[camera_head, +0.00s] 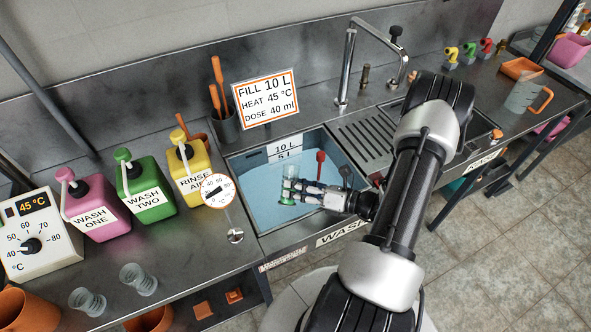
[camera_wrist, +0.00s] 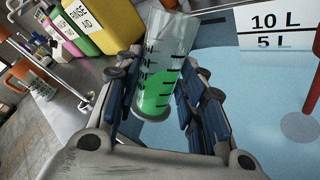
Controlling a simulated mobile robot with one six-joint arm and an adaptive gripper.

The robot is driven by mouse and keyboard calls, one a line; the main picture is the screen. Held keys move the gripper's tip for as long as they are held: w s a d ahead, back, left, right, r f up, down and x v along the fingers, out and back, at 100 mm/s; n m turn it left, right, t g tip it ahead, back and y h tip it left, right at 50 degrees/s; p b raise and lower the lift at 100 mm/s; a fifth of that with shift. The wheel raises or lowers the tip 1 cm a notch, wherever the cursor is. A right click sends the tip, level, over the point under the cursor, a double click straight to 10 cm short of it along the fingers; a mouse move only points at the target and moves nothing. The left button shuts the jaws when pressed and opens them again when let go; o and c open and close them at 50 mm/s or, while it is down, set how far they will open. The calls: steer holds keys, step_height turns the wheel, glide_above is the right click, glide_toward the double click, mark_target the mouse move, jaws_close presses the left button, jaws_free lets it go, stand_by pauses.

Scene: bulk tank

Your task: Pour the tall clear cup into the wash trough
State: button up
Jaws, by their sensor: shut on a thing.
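The tall clear cup (camera_wrist: 160,68) has black graduation marks and green liquid in its lower part. My gripper (camera_wrist: 168,105) is shut around it in the wrist view, with blue pads on both sides. In the head view my gripper (camera_head: 318,192) reaches over the wash trough (camera_head: 258,208), and the cup (camera_head: 287,190) shows small and partly hidden at the fingertips. The cup looks tilted there. The trough holds pale blue water and has 10 L and 5 L marks on its back wall.
Pink, green and yellow jugs (camera_head: 187,170) stand left of the trough, with a round dial (camera_head: 218,191) at its edge. Two small clear cups (camera_head: 138,279) stand at the front left. A faucet (camera_head: 346,65) and ribbed drainboard (camera_head: 365,140) lie behind and right. A red-knobbed rod (camera_head: 320,158) stands in the trough.

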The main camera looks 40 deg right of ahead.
steer(key=shift+f+m+p, duration=0.25)
steer(key=shift+m+p, duration=0.05)
steer(key=shift+m, duration=0.4)
steer(key=shift+s+a+f+m+g+y+p, duration=0.1)
steer(key=shift+f+m+g+y+p, duration=0.2)
steer(key=shift+m+g+y+p, duration=0.4)
stand_by(0.5)
steer(key=shift+r+m+p, duration=0.55)
steer(key=shift+m+p, duration=0.05)
steer(key=shift+m, duration=0.2)
steer(key=shift+w+d+f+m+g, duration=0.3)
steer(key=shift+w+d+m+g, duration=0.1)
steer(key=shift+w+d+m, duration=0.25)
stand_by(0.9)
steer(key=shift+w+d+r+m+g+y+p, duration=0.15)
steer(key=shift+d+r+m+g+y+p, duration=0.15)
steer(key=shift+r+m+y+p, duration=0.55)
stand_by(1.1)
